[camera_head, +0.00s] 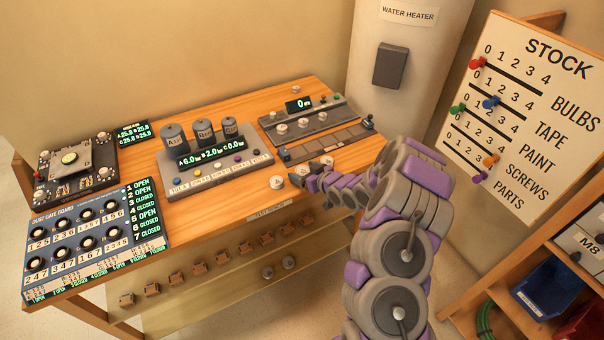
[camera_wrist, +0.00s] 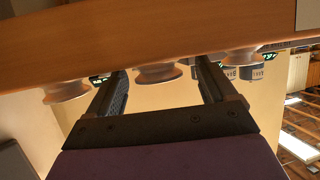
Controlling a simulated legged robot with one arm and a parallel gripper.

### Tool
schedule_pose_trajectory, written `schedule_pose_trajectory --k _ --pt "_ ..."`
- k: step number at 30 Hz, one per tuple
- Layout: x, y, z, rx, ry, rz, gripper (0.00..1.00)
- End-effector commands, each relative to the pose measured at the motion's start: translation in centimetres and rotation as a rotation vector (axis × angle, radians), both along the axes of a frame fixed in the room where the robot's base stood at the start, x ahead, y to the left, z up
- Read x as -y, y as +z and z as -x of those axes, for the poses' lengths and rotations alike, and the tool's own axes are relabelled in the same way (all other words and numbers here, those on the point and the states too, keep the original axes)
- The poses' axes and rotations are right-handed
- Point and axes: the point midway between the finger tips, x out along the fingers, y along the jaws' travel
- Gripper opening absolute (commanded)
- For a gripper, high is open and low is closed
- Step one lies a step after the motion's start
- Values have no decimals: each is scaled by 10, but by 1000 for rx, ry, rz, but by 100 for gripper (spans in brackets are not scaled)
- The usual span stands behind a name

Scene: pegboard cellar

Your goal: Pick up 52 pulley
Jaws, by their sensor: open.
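Small pale spool-shaped pulleys sit near the bench's front edge in the head view: one on the left (camera_head: 276,182), one behind my gripper (camera_head: 302,170) and one partly hidden by it (camera_head: 327,189). No number can be read on them, so I cannot tell which is 52. My gripper (camera_head: 310,184) is low among them. In the wrist view, which looks upside down, my open gripper (camera_wrist: 162,68) has a middle pulley (camera_wrist: 158,73) lined up between its fingers, with no visible contact. Other pulleys show outside them, on the left (camera_wrist: 66,92) and right (camera_wrist: 240,56).
The wooden bench (camera_head: 208,212) holds a weight station (camera_head: 215,160), a dust gate board (camera_head: 95,240), a dial panel (camera_head: 72,165) and a long grey rail unit (camera_head: 325,140). A stock board (camera_head: 530,120) and a shelf with a blue bin (camera_head: 548,285) stand at right.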

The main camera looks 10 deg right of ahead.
Motion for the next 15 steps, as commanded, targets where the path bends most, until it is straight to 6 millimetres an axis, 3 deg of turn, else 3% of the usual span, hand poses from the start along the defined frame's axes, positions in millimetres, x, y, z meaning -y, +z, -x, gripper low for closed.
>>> schedule_pose_trajectory --k 5,15 --pt "1 1 0 1 0 0 84" --pt "1 1 0 2 -1 1 51"
